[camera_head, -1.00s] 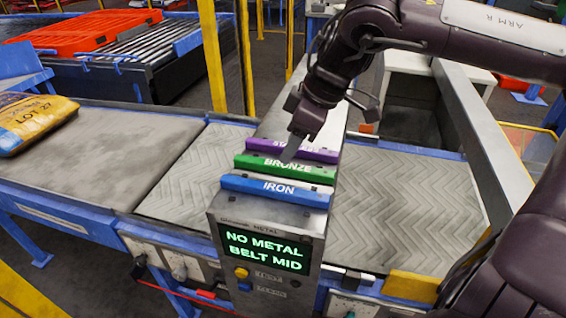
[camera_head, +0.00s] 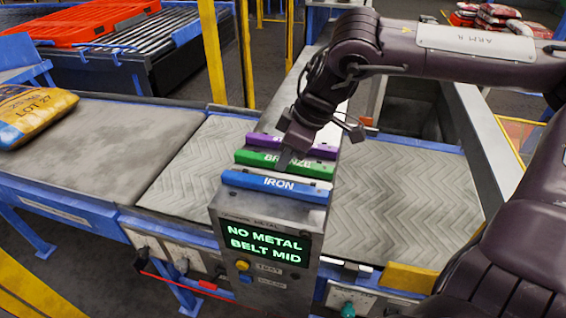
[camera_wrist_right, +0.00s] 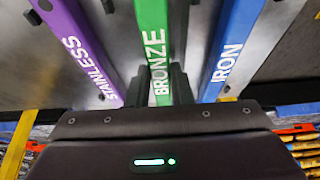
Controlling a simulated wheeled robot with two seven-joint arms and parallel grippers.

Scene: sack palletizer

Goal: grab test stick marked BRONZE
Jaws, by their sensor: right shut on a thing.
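The green test stick marked BRONZE (camera_head: 262,160) lies on top of the metal detector housing, between the purple stick (camera_head: 262,141) and the blue stick marked IRON (camera_head: 250,182). My right gripper (camera_head: 286,160) reaches down onto the green stick from above. In the right wrist view the two fingers (camera_wrist_right: 161,88) are shut on the green stick (camera_wrist_right: 152,30) at its BRONZE lettering. The purple stick there reads STAINLESS (camera_wrist_right: 75,45), and the blue IRON stick (camera_wrist_right: 235,40) lies on the other side. My left gripper is not in view.
The detector's display (camera_head: 265,245) reads NO METAL BELT MID. A conveyor belt (camera_head: 395,200) runs under the detector. A yellow sack (camera_head: 35,115) lies on the belt at the left. Red pallets (camera_head: 75,30) stand at the back left.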

